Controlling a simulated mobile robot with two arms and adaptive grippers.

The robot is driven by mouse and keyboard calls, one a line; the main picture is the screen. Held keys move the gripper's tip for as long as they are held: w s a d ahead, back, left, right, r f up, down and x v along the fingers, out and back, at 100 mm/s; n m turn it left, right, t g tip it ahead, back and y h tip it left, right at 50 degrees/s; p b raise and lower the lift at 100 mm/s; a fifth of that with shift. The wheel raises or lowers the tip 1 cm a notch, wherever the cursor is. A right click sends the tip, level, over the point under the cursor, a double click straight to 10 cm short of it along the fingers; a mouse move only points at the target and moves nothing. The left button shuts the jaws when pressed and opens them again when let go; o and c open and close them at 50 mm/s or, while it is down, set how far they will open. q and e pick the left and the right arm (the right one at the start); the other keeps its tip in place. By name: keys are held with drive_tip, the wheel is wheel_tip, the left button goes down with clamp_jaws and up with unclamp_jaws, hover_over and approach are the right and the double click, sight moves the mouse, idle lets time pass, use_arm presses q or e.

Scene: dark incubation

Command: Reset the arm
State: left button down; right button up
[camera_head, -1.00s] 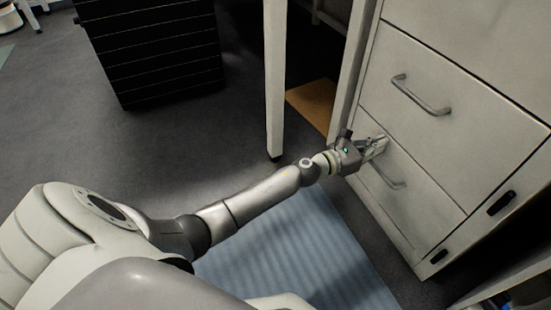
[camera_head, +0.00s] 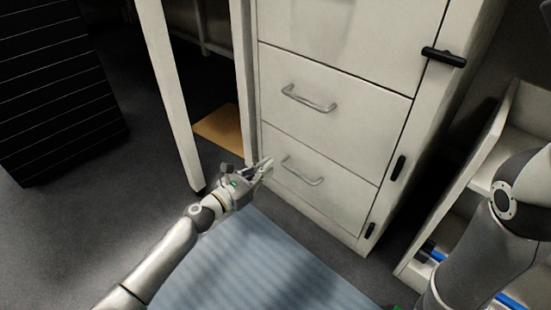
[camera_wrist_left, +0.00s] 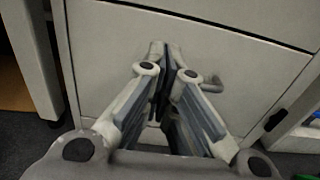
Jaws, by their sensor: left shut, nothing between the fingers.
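My left gripper (camera_head: 264,167) is shut and empty. In the head view it stands in front of the lower left part of the white drawer cabinet (camera_head: 335,120), left of the lowest drawer's handle (camera_head: 302,171). In the left wrist view the closed fingertips (camera_wrist_left: 167,50) point at a drawer front, and part of a handle (camera_wrist_left: 213,84) shows to their right. My right arm (camera_head: 495,220) shows at the right edge of the head view. Its gripper is not visible.
A table leg (camera_head: 172,100) stands left of the cabinet. A black slatted unit (camera_head: 50,90) is at the far left. A blue mat (camera_head: 250,270) lies on the floor. A white shelf (camera_head: 490,165) with blue items is at the right.

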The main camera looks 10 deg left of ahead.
use_arm(q)
drive_tip(key=shift+p+v, duration=0.4)
drive_tip(key=shift+v, duration=1.85)
